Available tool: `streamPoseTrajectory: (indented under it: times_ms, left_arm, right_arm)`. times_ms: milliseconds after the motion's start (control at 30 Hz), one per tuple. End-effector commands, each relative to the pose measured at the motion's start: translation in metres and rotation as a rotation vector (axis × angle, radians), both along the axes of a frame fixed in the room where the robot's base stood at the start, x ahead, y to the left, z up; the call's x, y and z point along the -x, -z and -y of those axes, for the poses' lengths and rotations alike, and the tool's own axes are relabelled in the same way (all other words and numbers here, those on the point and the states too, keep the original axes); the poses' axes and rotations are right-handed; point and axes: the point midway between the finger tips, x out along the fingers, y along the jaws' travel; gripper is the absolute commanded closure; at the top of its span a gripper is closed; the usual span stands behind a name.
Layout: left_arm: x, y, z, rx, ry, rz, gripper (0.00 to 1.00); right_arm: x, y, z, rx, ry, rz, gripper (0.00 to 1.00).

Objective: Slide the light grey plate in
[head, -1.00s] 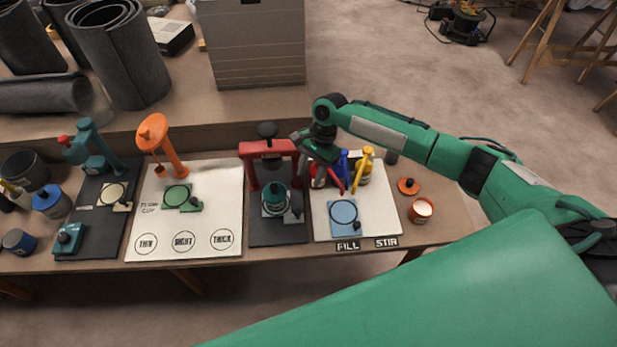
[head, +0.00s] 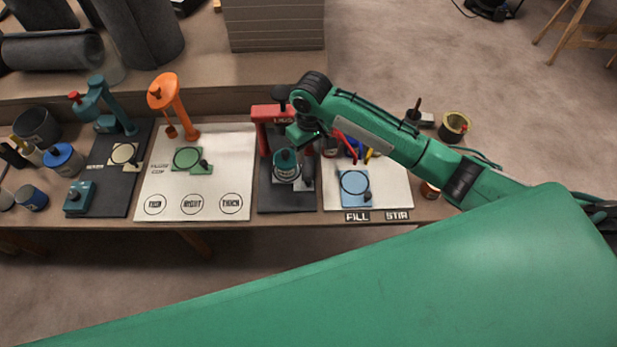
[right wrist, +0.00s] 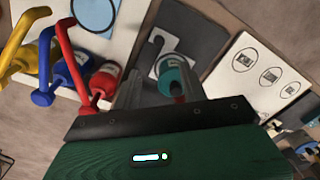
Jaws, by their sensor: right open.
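The light grey plate (right wrist: 157,62) lies on the dark base board under the red press frame (head: 270,113). A teal jar (head: 286,166) with a pale rim stands on it, and it also shows in the right wrist view (right wrist: 177,76). A dark knob (right wrist: 158,41) sits at the plate's handle end. My right gripper (right wrist: 158,88) is open, above and close to the jar and plate, with its fingers apart. I cannot tell whether a finger touches anything. In the head view my right wrist hides part of the press. My left gripper is not in view.
Right of the press, a white board has a blue plate (head: 354,188) and red, blue and yellow dispensers (right wrist: 48,70) close to my gripper. Left of it, a white board holds a green plate (head: 188,160) and an orange stand (head: 172,100).

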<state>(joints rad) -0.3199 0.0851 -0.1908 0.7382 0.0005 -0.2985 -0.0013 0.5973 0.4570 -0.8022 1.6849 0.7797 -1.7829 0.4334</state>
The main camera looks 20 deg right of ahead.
Motion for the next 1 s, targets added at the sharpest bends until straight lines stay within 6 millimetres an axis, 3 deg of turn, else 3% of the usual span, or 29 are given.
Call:
streamPoseTrajectory:
  times_ms: [200,367,800,1000]
  left_arm:
    - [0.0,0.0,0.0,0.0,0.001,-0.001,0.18]
    - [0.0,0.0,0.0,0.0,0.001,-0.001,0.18]
    - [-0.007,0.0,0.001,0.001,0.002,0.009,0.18]
    - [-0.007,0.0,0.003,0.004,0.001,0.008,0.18]
  right_arm:
    - [0.002,-0.002,-0.002,0.027,-0.14,0.029,0.57]
    - [0.002,0.012,-0.002,0.029,-0.146,0.027,0.57]
    - [0.003,0.102,-0.002,0.028,-0.144,0.027,0.57]
    - [0.002,0.127,-0.002,0.028,-0.145,0.029,0.57]
